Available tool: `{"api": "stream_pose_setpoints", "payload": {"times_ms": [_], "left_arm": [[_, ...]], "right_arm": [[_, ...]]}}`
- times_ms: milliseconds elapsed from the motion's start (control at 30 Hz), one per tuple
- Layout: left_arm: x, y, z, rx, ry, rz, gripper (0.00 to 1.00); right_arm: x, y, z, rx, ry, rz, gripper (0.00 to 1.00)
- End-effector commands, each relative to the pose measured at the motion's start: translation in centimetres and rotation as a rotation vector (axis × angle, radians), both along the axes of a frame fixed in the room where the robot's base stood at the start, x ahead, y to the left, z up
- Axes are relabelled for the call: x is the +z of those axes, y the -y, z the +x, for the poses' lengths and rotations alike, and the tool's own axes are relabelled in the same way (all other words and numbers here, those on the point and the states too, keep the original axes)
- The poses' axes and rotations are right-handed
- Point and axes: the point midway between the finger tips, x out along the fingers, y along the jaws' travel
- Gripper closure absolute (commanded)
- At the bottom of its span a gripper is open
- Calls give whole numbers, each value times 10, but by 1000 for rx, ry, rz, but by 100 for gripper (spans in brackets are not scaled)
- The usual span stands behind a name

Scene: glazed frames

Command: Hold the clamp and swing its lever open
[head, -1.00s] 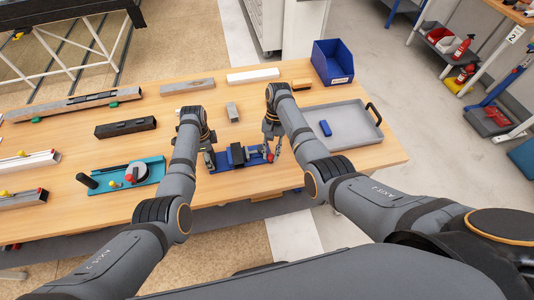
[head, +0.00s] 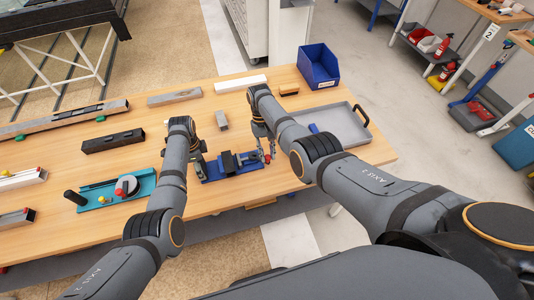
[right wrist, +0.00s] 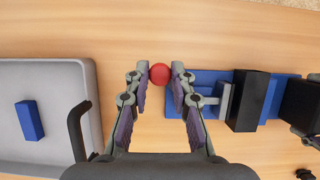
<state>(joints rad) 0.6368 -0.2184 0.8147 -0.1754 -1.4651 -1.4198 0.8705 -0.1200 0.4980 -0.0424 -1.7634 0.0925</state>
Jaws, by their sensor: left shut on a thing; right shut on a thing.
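The clamp (head: 229,161) lies near the table's front edge, with a blue base and a black upright block. It also shows in the right wrist view (right wrist: 247,101). My left gripper (head: 198,165) is at the clamp's left end and shut on it; its fingertips are mostly hidden by the arm. The lever's red ball knob (head: 267,158) is at the clamp's right end. My right gripper (right wrist: 159,75) is shut on the knob, which shows red between its fingertips (right wrist: 159,73). The lever's arm is mostly hidden.
A grey tray (head: 369,131) with a blue block is to the right, with a blue bin (head: 319,66) behind it. A teal fixture (head: 146,188) stands to the left. Several bars lie along the back. Bare table lies between the clamp and the teal fixture.

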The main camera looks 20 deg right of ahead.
Motion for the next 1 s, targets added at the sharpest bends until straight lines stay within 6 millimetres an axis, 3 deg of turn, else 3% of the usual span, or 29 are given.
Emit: {"api": "stream_pose_setpoints", "payload": {"times_ms": [267, 300, 467, 767, 867, 1000], "left_arm": [[0, -2, 0, -3, 0, 4, 70], [0, -2, 0, -3, 0, 4, 70], [0, -2, 0, -2, 0, 4, 70], [0, -1, 0, 0, 1, 2, 70], [-1, -1, 0, 0, 1, 2, 70], [-1, -1, 0, 0, 1, 1, 70]], "right_arm": [[-1, 2, 0, 0, 3, -3, 100], [-1, 2, 0, 0, 3, -3, 75], [-1, 1, 0, 0, 2, -2, 55], [1, 0, 1, 0, 1, -1, 55], [12, 0, 6, 0, 5, -1, 55], [42, 0, 18, 0, 5, -1, 55]]}}
